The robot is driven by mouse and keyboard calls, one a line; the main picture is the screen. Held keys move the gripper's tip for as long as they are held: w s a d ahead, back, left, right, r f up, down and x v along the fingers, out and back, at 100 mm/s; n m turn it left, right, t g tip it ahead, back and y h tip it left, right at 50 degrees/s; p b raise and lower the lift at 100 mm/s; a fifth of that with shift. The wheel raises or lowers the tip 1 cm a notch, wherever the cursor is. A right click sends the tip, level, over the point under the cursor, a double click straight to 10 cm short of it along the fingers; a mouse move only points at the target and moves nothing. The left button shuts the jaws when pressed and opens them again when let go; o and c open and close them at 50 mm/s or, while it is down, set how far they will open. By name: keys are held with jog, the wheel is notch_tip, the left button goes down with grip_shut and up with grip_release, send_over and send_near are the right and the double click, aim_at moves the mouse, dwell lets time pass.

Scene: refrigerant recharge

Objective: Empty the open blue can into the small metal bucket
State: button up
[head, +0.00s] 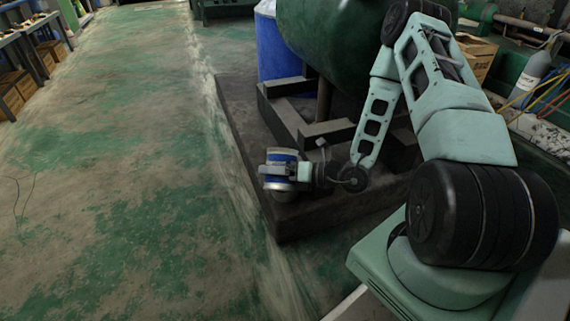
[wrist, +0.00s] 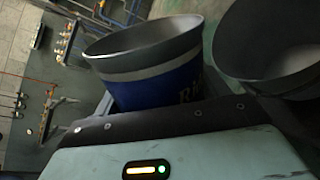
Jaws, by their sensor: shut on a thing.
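The blue can (head: 282,157), with a pale band under its rim, is held in my gripper (head: 280,174) low over the dark plinth in the head view. In the wrist view the can (wrist: 150,82) stands between the jaws with its wide open mouth facing the top of the picture. My gripper is shut on it. The small metal bucket (wrist: 262,45) shows close to the right of the can in the wrist view, its mouth open. In the head view a grey part of the bucket (head: 285,194) shows just below the can. The contents of both are hidden.
The dark plinth (head: 262,205) carries a big green tank (head: 335,45) on blocks behind the can. A blue drum (head: 275,45) stands farther back. A gas bottle (head: 530,75) and coloured hoses are at the right.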

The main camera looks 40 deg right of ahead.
aim_at(277, 160)
jog(key=shift+r+m, duration=0.5)
jog(key=shift+m, duration=0.1)
jog(key=shift+w+f+m+g+y+b, duration=0.15)
jog(key=shift+m+g+b, duration=0.1)
jog(key=shift+m, duration=0.2)
jog(key=shift+s+f+m+g+y+b, duration=0.1)
jog(key=shift+f+m+g, duration=0.1)
jog(key=shift+m, duration=0.2)
jog(key=shift+w+f+m+g+y+b, duration=0.15)
jog(key=shift+m+g+b, duration=0.1)
jog(key=shift+m, duration=0.2)
dwell(1.8)
jog(key=shift+d+r, duration=0.15)
jog(key=shift+r, duration=0.1)
jog(key=shift+w+d+r+m+p, duration=0.2)
jog(key=shift+r+m+p, duration=0.05)
jog(key=shift+r+p, duration=0.15)
jog(key=shift+w+d+r+m+p, duration=0.2)
jog(key=shift+r+m+p, duration=0.05)
jog(key=shift+r+p, duration=0.15)
jog(key=shift+r, duration=0.25)
jog(key=shift+a+m+g+p, duration=0.2)
jog(key=shift+m+g+p, duration=0.1)
jog(key=shift+p, duration=0.15)
jog(key=shift+f+m+p, duration=0.2)
jog(key=shift+m+p, duration=0.1)
jog(key=shift+p, duration=0.35)
